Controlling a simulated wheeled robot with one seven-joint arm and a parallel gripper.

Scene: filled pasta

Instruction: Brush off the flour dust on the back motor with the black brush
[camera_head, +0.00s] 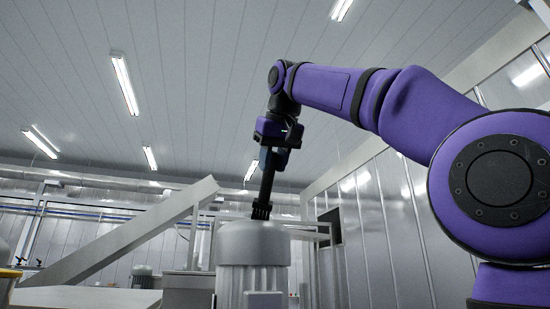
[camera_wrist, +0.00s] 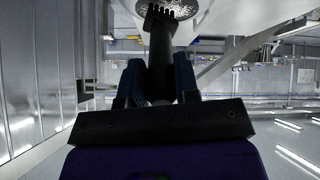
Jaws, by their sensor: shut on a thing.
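My gripper (camera_head: 273,150) is shut on the black brush (camera_head: 266,188) and holds it upright, bristles down. In the wrist view, the blue fingers of my gripper (camera_wrist: 159,78) stand either side of the brush handle (camera_wrist: 161,50). The bristles are at or just above the top of a grey, ribbed motor (camera_head: 253,246); I cannot tell if they touch. In the wrist view, a speckled dark grey round patch (camera_wrist: 188,7) lies by the bristles on the motor's pale top. I cannot tell whether the speckles are flour dust.
A smaller grey motor (camera_head: 142,276) stands farther off at left. A sloping pale metal beam (camera_head: 120,243) rises behind and left of the near motor. A metal panel wall (camera_head: 385,235) stands at right. The air above the motor is clear except for my arm.

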